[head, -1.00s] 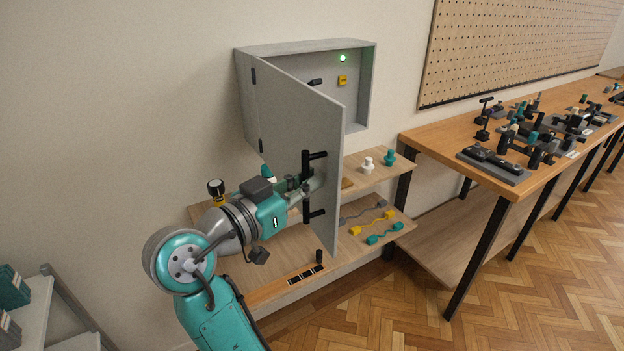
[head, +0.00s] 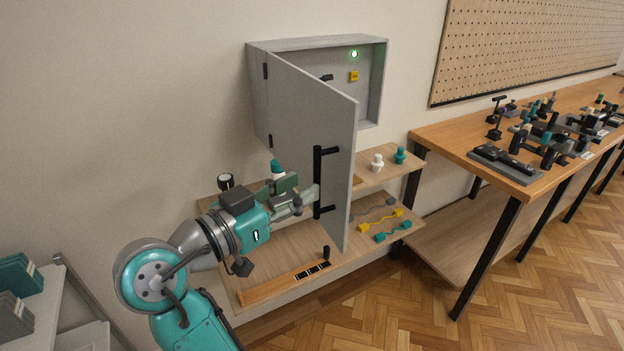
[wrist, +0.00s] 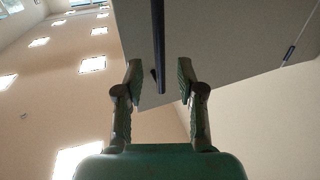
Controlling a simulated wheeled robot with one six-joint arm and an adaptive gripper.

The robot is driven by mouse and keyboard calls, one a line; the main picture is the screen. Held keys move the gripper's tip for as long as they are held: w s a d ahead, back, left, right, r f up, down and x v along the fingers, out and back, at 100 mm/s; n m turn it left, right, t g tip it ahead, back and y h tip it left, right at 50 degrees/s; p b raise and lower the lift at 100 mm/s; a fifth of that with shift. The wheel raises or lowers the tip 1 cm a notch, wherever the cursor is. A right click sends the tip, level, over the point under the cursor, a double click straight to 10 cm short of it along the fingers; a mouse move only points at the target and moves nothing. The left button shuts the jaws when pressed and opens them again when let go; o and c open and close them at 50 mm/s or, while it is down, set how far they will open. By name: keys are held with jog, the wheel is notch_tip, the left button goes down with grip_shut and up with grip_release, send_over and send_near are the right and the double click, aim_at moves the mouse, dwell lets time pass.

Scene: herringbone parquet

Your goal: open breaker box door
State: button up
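The grey breaker box (head: 318,43) is on the wall, with its door (head: 312,115) swung well out on the left-side hinges. Its inside shows on the right, with a green light (head: 354,54) and a yellow switch (head: 353,76). A black bar handle (head: 318,180) stands upright on the door's outer face near the free edge. My gripper (head: 306,194) is just left of the handle. In the wrist view my gripper (wrist: 160,80) is open, fingers apart, with nothing clamped. The handle (wrist: 158,40) shows in line with the gap, and the door (wrist: 225,40) is behind it.
A wooden shelf unit (head: 290,250) below the box holds white and teal knobs and coloured cables. A workbench (head: 440,140) with several fixtures stands at right under a pegboard (head: 530,45). A grey rack (head: 50,300) is at lower left. Parquet floor (head: 540,270) is clear at lower right.

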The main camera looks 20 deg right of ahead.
jog(key=v, duration=0.7)
jog(key=shift+w, duration=0.1)
